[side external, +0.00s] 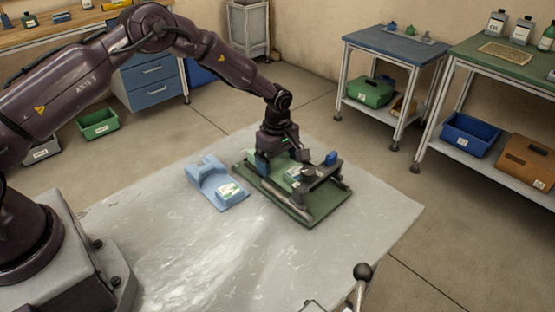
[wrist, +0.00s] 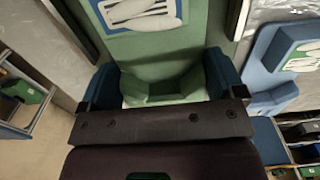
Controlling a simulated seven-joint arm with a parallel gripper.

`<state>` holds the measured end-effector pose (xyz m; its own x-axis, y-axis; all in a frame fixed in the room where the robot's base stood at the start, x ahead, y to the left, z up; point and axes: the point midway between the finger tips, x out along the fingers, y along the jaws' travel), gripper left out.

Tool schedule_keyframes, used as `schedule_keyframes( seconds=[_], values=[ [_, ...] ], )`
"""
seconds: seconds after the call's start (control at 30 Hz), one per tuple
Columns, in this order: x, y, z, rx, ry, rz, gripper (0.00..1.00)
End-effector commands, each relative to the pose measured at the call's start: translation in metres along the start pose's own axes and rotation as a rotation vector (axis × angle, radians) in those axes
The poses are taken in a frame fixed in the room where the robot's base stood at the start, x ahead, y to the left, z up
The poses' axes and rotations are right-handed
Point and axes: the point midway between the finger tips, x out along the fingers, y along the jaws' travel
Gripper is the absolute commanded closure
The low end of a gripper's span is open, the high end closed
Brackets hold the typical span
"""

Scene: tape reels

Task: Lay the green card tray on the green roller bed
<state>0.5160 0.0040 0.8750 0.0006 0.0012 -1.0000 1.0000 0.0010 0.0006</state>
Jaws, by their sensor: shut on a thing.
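The green roller bed (side external: 318,207) lies on the pale sheet in the side external view, with dark rails along its sides. My gripper (side external: 297,164) is low over the bed, its blue fingertips spread wide. In the wrist view my gripper (wrist: 163,84) is shut on the green card tray (wrist: 150,48), one finger at each side of its near end. The tray has a white label and lies lengthwise between two dark rails. In the side view my gripper hides most of the tray. I cannot tell whether its underside touches the bed.
A light blue cradle-like block (side external: 210,178) with a label sits on the sheet just left of the bed. The front of the sheet (side external: 200,260) is clear. A blue-topped side table (side external: 395,42) and a green-topped bench (side external: 505,58) stand well behind, on the right.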

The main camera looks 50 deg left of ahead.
Motion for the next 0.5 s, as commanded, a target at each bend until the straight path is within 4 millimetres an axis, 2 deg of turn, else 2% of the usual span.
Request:
schedule_keyframes(
  seconds=[0.03,0.07,0.1,0.37,0.5],
  values=[
    [0.005,-0.001,0.0,0.002,-0.001,0.002,0.4],
    [0.005,-0.001,0.0,0.003,-0.001,0.002,0.05],
    [0.006,-0.001,0.0,0.003,-0.001,0.002,0.0],
    [0.005,-0.003,0.0,0.003,-0.001,-0.006,0.0],
    [-0.009,-0.003,0.0,0.003,0.0,-0.006,0.0]
  ],
)
